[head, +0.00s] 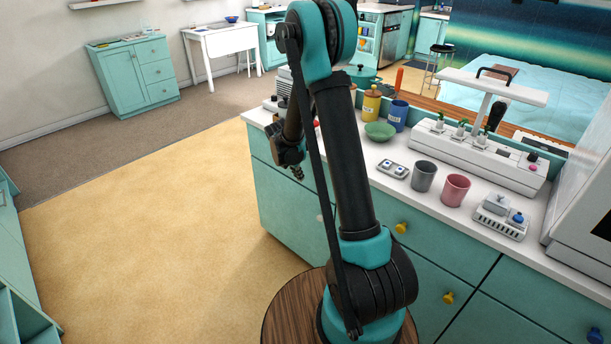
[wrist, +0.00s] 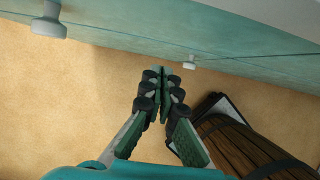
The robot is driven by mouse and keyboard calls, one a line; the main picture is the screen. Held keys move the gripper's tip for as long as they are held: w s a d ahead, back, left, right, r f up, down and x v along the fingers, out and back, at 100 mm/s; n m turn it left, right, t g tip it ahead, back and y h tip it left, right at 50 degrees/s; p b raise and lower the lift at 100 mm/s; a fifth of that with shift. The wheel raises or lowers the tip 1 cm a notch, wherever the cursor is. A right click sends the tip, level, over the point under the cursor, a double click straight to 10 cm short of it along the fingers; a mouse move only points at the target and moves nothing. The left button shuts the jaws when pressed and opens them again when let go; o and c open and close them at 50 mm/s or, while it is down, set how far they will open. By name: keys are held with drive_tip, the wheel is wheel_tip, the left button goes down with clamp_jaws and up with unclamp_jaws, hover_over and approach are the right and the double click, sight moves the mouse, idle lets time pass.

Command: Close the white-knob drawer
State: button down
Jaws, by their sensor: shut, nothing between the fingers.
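In the wrist view, one white knob (wrist: 190,62) stands on a teal drawer front (wrist: 130,38) just beyond my fingertips. Another white knob (wrist: 48,22), larger in the picture, is at the upper left. My gripper (wrist: 163,72) is shut and empty, its fingertips beside the smaller knob, apart from it in the picture; whether they touch the front I cannot tell. In the head view, my gripper (head: 297,173) hangs by the left end of the teal cabinet (head: 285,205). A pale knob (head: 319,218) shows beside my arm, which hides much of the fronts. How far any drawer stands out is unclear.
The white countertop (head: 410,200) carries a green bowl (head: 380,130), a grey cup (head: 424,176), a pink cup (head: 455,190) and other items. Yellow knobs (head: 401,227) mark fronts farther right. The tan floor (head: 150,220) left of the cabinet is clear.

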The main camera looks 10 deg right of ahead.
drive_tip(key=v, duration=0.9)
drive_tip(key=s+d+m+y, duration=0.1)
drive_tip(key=s+d+m, duration=0.1)
drive_tip(key=s+m, duration=1)
drive_tip(key=s+d+r+m+t+y, duration=0.1)
drive_tip(key=s+d+m+y, duration=0.1)
drive_tip(key=s+m, duration=1.1)
drive_tip(key=s+d, duration=0.1)
drive_tip(key=s, duration=0.3)
drive_tip(key=shift+r+t+y, duration=0.2)
drive_tip(key=shift+t+y, duration=0.1)
drive_tip(key=c, duration=2.3)
unclamp_jaws()
